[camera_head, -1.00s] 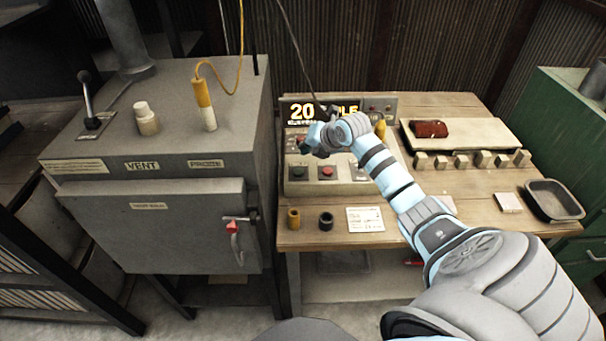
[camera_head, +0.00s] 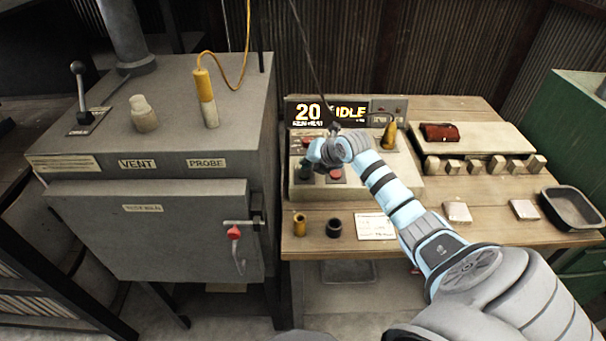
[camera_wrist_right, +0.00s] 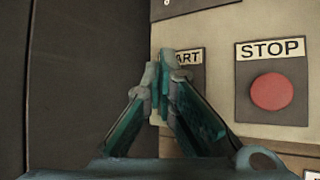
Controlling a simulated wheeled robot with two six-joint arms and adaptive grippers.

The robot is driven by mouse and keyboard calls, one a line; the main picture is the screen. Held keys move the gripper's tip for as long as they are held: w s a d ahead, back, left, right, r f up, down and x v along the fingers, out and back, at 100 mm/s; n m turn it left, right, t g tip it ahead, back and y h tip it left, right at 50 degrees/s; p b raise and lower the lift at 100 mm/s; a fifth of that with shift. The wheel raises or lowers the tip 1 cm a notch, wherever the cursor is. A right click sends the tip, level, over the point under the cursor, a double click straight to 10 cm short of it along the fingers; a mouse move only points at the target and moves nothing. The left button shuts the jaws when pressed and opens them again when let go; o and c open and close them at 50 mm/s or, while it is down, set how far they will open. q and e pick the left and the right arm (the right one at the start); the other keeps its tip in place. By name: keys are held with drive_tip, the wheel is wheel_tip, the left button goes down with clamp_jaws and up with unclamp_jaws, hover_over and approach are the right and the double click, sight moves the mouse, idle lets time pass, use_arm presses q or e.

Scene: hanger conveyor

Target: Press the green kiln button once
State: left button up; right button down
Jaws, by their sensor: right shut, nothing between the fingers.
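The kiln control box (camera_head: 330,194) stands on the wooden bench. Its red STOP button (camera_head: 336,174) shows in the head view and, larger, in the right wrist view (camera_wrist_right: 271,91). The START plate (camera_wrist_right: 188,58) is left of STOP in the right wrist view, partly covered by my fingers. The green button is hidden behind my right gripper (camera_head: 307,170). The right gripper (camera_wrist_right: 160,78) is shut and empty, its fingertips in front of the START plate. I cannot tell whether they touch the button. My left gripper is not in view.
The lit display (camera_head: 325,112) reads 20 and IDLE. The grey kiln (camera_head: 95,225) stands close on the left, with a red-handled latch (camera_head: 234,233). A small dark ring (camera_head: 334,227) lies in front.

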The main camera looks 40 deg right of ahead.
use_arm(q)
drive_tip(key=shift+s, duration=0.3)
use_arm(e)
drive_tip(key=shift+s+r, duration=0.1)
drive_tip(key=shift+s, duration=0.05)
idle(0.4)
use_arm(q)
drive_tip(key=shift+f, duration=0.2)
use_arm(e)
drive_tip(key=shift+f, duration=0.5)
use_arm(q)
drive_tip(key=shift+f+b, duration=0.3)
drive_tip(key=shift+b, duration=0.15)
use_arm(e)
drive_tip(key=shift+f, duration=0.5)
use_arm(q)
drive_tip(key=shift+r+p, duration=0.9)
use_arm(e)
drive_tip(key=shift+r, duration=0.95)
